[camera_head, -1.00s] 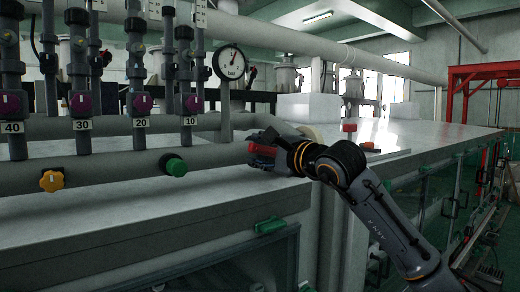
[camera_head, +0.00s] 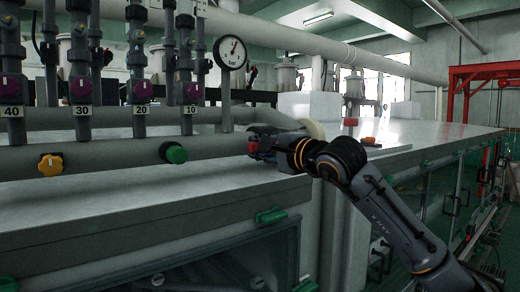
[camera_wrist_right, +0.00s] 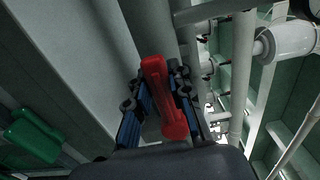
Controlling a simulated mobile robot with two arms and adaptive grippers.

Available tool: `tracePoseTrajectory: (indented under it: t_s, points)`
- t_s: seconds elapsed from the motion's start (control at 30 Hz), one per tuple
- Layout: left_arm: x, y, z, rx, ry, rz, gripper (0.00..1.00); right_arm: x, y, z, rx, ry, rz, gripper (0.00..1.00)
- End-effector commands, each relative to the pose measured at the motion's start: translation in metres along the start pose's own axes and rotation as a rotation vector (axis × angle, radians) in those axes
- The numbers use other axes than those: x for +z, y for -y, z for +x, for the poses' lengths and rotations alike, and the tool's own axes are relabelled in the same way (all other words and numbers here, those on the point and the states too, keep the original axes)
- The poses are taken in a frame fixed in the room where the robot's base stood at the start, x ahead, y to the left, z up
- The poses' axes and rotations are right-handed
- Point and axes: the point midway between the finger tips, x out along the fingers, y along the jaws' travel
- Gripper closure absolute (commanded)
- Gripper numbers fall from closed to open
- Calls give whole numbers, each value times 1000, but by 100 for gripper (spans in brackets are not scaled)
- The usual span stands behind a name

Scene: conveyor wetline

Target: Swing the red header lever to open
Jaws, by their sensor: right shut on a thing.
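The red header lever (camera_head: 253,149) is at the right part of the grey header pipe (camera_head: 110,156) in the head view. My right gripper (camera_head: 262,145) is shut on the red lever, reaching in from the right. In the right wrist view the red lever (camera_wrist_right: 163,92) lies lengthwise between the two blue-padded fingers. In the head view the gripper hides part of the lever and where it joins the pipe. My left gripper is not in view.
A yellow knob (camera_head: 50,164) and a green knob (camera_head: 174,153) sit on the header pipe to the left. A pressure gauge (camera_head: 230,53) stands behind. Several valve columns with purple knobs rise at the left. The grey bench top (camera_head: 130,190) in front is clear.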

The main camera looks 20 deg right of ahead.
Motion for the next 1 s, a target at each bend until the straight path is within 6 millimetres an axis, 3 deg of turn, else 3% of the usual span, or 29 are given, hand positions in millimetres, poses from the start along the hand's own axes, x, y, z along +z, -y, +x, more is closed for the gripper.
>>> tracePoseTrajectory:
  t_s: [0.07, 0.1, 0.2, 0.57, 0.67, 1.0]
  points:
    - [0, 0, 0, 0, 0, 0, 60, 1, -3, 1, 8, 0, -6, 100]
    - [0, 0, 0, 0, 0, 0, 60, 1, -4, 1, 8, 0, -6, 72]
    - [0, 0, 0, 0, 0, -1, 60, 1, -3, 1, 7, 0, -5, 56]
    - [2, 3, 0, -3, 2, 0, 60, 0, -1, -5, 3, 0, -2, 56]
    - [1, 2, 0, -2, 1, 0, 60, 0, -1, -18, 3, -1, -4, 56]
    - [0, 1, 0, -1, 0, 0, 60, 0, -2, -88, 5, -2, -5, 56]
